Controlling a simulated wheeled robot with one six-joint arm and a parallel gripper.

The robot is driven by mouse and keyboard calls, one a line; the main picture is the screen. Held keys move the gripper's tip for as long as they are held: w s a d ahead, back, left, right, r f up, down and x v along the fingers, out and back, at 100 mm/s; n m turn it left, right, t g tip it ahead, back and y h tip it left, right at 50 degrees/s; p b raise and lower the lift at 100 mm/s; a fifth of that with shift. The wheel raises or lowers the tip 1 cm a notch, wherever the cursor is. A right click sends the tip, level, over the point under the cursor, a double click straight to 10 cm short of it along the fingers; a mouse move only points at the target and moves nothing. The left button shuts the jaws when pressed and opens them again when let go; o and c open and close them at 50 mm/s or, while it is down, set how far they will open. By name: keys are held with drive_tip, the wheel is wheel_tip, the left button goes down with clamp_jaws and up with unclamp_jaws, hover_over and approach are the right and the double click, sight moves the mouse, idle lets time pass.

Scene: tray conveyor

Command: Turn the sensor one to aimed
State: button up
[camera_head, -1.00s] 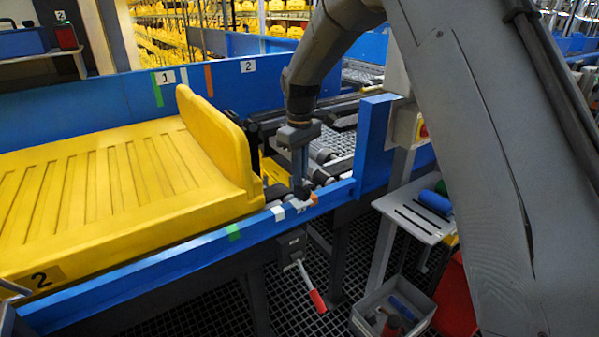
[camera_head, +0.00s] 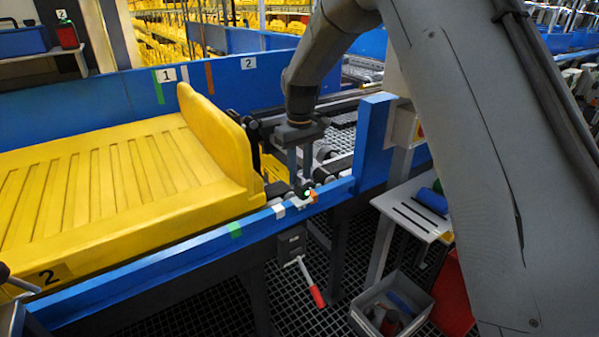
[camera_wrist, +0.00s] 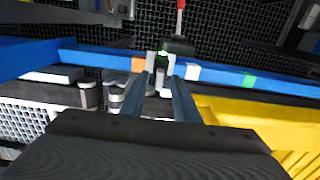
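Sensor one is a small dark device with a lit green light (camera_head: 307,193), mounted on the blue side rail of the conveyor between the white and orange marks. It also shows in the wrist view as a green-lit head (camera_wrist: 163,54). My gripper (camera_head: 300,180) points down over it, with a finger on each side of the sensor's line. In the wrist view the fingertips (camera_wrist: 161,68) have a gap between them, and the sensor head shows at their ends. I cannot tell whether the fingers press on it.
A yellow tray (camera_head: 221,140) marked 2 lies on the conveyor just left of my gripper. The blue rail (camera_head: 190,255) runs along the front. A red-handled lever (camera_head: 315,294) hangs below it. A grey bin (camera_head: 365,318) and a small shelf (camera_head: 400,212) stand at right.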

sight(300, 176)
drive_tip(key=shift+r+b, duration=0.55)
drive_tip(key=shift+r, duration=3.4)
